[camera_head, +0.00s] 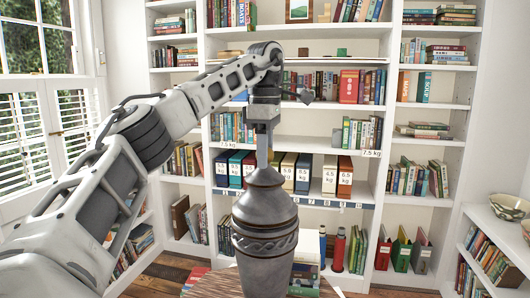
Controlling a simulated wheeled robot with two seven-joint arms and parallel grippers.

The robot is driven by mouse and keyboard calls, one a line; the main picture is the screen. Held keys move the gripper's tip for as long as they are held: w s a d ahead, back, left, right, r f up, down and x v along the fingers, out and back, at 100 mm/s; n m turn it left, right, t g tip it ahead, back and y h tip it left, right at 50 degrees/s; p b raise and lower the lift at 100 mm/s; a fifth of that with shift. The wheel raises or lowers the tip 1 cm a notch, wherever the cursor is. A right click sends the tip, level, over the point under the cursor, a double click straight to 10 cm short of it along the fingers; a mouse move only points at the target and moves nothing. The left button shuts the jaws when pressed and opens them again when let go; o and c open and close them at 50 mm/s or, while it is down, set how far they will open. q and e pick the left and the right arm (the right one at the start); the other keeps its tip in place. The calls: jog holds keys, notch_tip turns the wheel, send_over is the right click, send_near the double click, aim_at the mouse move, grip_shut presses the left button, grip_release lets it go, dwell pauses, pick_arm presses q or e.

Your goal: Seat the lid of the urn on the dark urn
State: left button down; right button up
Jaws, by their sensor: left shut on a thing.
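The dark urn (265,242) stands upright, grey-brown metal with a patterned band around its body. The lid of the urn (265,177), stepped and of the same dark metal, is directly above the urn's mouth, upright and in line with it. It looks to touch the urn or be very close; I cannot tell whether it is fully seated. My left gripper (264,155) points straight down and is shut on the top of the lid, its fingers hiding most of the knob. My right gripper is not in view.
The urn stands on a round wooden table top (212,286). A stack of books (307,268) is close to the urn's right. White bookshelves (300,143) filled with books and binders stand behind. A pale bowl (508,206) sits on the low shelf at far right.

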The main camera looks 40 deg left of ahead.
pick_arm(q)
jog(key=shift+f+b, duration=0.35)
jog(key=shift+f, duration=0.2)
jog(key=c, duration=1.3)
grip_release()
